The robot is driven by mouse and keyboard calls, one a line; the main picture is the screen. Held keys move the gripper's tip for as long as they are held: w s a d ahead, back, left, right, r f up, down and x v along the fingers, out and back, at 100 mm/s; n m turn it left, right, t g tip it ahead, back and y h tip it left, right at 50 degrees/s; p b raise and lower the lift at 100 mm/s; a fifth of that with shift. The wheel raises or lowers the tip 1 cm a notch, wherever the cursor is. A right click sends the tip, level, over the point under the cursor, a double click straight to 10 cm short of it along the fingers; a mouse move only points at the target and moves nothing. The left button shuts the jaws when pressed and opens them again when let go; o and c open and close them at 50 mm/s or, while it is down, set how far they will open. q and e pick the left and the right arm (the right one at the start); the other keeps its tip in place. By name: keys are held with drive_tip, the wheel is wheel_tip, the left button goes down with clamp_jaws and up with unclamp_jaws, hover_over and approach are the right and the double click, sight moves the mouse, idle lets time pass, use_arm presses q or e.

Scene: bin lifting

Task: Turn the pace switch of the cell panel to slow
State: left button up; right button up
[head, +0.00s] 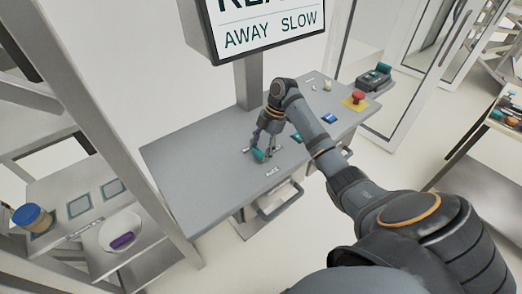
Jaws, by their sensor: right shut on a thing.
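The cell panel (190,165) is a grey slanted desk in the middle of the head view. My right gripper (262,148) reaches down onto its near part and is shut on a small teal switch knob (258,155). The fingers hide part of the knob, so its exact setting is hard to tell. A small label (272,171) lies just below it, too small to read. A screen (268,30) above the panel shows "AWAY SLOW" under a cut-off top line. My left gripper is not in view.
Right of the gripper are a second teal control (297,137), a blue button (329,118) and a red button (358,96) on yellow. A dark device (374,78) sits at the far right end.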

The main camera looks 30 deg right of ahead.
drive_tip(key=shift+n, duration=0.4)
drive_tip(key=o, duration=1.1)
drive_tip(key=shift+a, duration=0.1)
drive_tip(key=shift+o, duration=0.2)
drive_tip(key=shift+r, duration=0.2)
drive_tip(key=d, duration=0.4)
drive_tip(key=w+d, duration=0.1)
drive_tip(key=d, duration=0.7)
drive_tip(key=shift+w+d+r, duration=0.15)
drive_tip(key=shift+d+r, duration=0.1)
drive_tip(key=shift+r, duration=0.1)
drive_tip(key=shift+f, duration=0.1)
